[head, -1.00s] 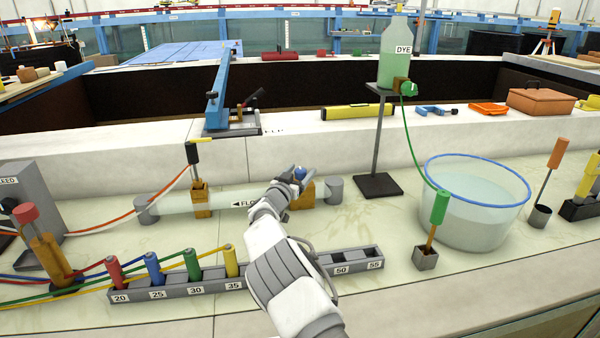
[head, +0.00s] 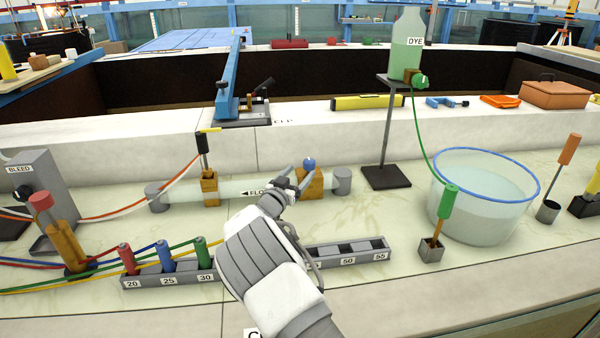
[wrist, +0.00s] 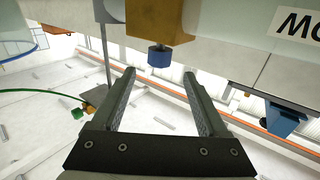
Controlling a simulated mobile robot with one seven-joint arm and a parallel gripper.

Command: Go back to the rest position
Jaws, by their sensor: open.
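My gripper (head: 293,182) is open and empty, just in front and to the left of the blue knob (head: 309,163) on a wooden block (head: 313,182). The block sits on the clear horizontal tube marked FLOW (head: 232,190). In the wrist view my two fingers (wrist: 159,76) stand wide apart, and the blue knob (wrist: 160,56) shows beyond their tips, apart from both. My forearm covers part of the grey numbered rack (head: 375,256).
Coloured plugs with hoses (head: 166,257) stand in the rack left of my arm. The dye stand (head: 385,177), a water tub (head: 482,215) and a green-handled probe (head: 447,203) stand to the right. A BLEED box (head: 30,170) stands at left.

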